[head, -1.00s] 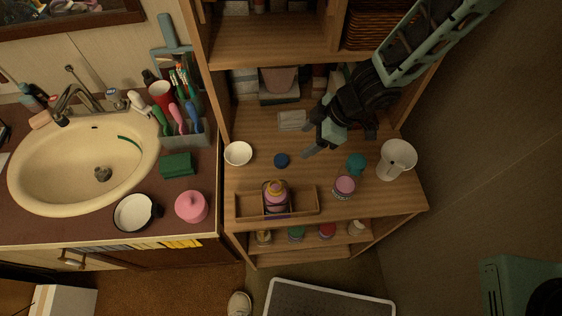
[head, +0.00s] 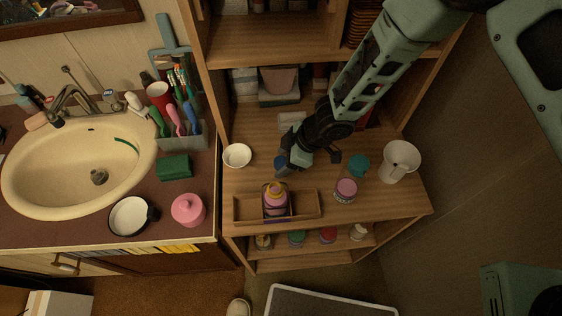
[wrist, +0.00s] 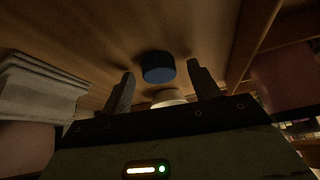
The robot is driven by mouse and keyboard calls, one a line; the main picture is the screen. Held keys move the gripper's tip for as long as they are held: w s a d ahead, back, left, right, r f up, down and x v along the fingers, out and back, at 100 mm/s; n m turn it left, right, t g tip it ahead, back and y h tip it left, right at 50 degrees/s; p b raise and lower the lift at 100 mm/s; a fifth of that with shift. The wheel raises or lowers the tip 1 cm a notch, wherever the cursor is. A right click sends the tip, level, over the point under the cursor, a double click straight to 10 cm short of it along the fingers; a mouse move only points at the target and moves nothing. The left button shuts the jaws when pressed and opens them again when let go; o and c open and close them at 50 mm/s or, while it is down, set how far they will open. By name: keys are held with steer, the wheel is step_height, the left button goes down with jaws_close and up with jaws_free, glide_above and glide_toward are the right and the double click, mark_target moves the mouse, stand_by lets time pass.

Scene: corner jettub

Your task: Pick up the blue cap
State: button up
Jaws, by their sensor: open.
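The blue cap (wrist: 158,67) is a short round dark blue disc on the wooden shelf board. In the wrist view it lies between the tips of my gripper (wrist: 160,76), with a gap on each side. My gripper (head: 309,166) is open and empty. In the head view it is low over the shelf, and its left finger is close to the cap (head: 280,161), which is mostly hidden there.
A white bowl (head: 237,155) stands left of the cap. A wooden tray (head: 247,208) with a bottle (head: 276,200) is in front. A pink-lidded jar (head: 346,190), a teal item (head: 358,166) and a white pitcher (head: 398,163) stand right.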

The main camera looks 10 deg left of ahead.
steer(key=c, duration=1.1)
steer(key=shift+o, duration=0.2)
steer(key=shift+r, duration=0.1)
